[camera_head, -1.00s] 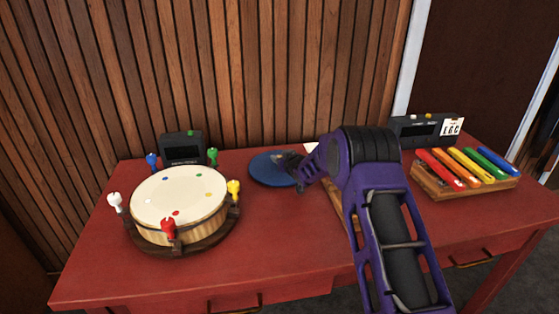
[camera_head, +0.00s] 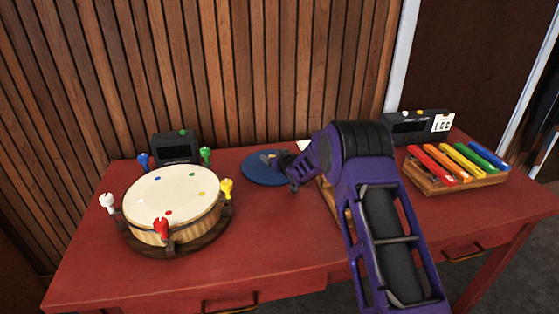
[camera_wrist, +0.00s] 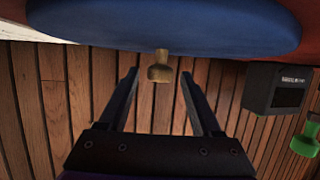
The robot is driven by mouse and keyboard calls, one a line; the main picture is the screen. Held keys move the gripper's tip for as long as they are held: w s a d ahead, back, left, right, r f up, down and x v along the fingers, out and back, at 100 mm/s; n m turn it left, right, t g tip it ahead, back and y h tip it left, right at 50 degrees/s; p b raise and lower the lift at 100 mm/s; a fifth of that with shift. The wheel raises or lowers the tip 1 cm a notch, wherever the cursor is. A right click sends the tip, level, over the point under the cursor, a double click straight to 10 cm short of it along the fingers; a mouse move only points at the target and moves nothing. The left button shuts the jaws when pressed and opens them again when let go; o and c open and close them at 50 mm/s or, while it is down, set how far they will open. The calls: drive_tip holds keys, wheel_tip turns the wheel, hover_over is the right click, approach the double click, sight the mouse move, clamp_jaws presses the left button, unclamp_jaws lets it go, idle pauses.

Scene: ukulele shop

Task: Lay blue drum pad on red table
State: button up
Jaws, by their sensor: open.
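The blue drum pad (camera_head: 257,171) is a flat round disc that appears to lie on the red table (camera_head: 270,235), toward the back middle. A small tan knob stands on the pad; in the wrist view (camera_wrist: 160,68) it lies between my fingertips. My gripper (camera_head: 277,160) is at the pad's right side in the head view. In the wrist view, my gripper (camera_wrist: 158,76) is open, with a gap on both sides of the knob. The wrist view is upside down, with the pad (camera_wrist: 165,25) across its top.
A drum (camera_head: 172,203) with coloured pegs stands left of the pad, before a dark box (camera_head: 177,147). A colourful xylophone (camera_head: 455,180) and another dark box (camera_head: 408,130) stand at the right. A wooden item under my arm is mostly hidden. The front middle of the table is clear.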

drive_tip(key=v, duration=1.1)
drive_tip(key=shift+s+d+p, duration=0.1)
drive_tip(key=shift+p, duration=0.3)
